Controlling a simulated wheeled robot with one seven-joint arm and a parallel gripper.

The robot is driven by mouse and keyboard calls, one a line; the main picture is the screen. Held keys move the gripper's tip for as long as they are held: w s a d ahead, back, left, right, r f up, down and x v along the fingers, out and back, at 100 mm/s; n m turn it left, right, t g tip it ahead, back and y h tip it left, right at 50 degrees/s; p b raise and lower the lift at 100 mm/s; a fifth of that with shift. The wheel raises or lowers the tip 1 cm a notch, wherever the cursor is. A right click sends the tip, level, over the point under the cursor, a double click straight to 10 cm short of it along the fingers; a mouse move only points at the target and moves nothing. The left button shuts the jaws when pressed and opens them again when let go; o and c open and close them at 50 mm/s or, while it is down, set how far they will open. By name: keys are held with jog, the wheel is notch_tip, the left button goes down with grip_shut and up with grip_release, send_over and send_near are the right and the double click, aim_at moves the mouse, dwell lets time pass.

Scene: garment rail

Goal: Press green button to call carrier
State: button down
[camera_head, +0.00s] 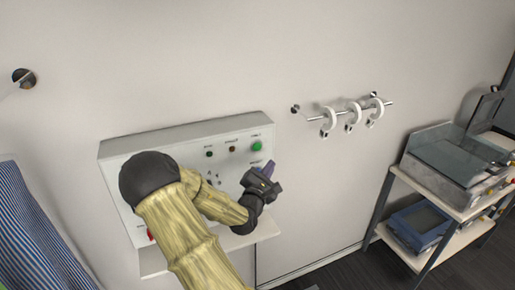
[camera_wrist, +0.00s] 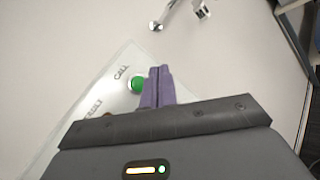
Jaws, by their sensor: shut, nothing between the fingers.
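The green button (camera_head: 257,146) is at the upper right of a pale control panel (camera_head: 118,149) on the wall. In the wrist view the green button (camera_wrist: 138,85) shows beside the word CALL. My gripper (camera_head: 266,169) is in front of the panel's right side, just below the button in the head view. Its purple fingers (camera_wrist: 157,84) are shut and empty, and in the wrist view their tips are just right of the button. I cannot tell whether they touch the panel.
A short wall rail (camera_head: 341,110) with several white hooks is right of the panel. A shelf rack (camera_head: 432,186) with grey and blue trays stands at the far right. Blue striped cloth (camera_head: 32,230) hangs at the left. Bare wall lies between panel and rail.

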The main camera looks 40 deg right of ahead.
aim_at(257, 146)
jog(key=w+d, duration=0.1)
jog(key=w, duration=0.6)
jog(key=shift+w+d, duration=0.3)
jog(key=shift+d, duration=0.1)
jog(key=shift+w, duration=0.15)
dwell(1.6)
jog(key=shift+w+d, duration=0.15)
jog(key=shift+w, duration=0.1)
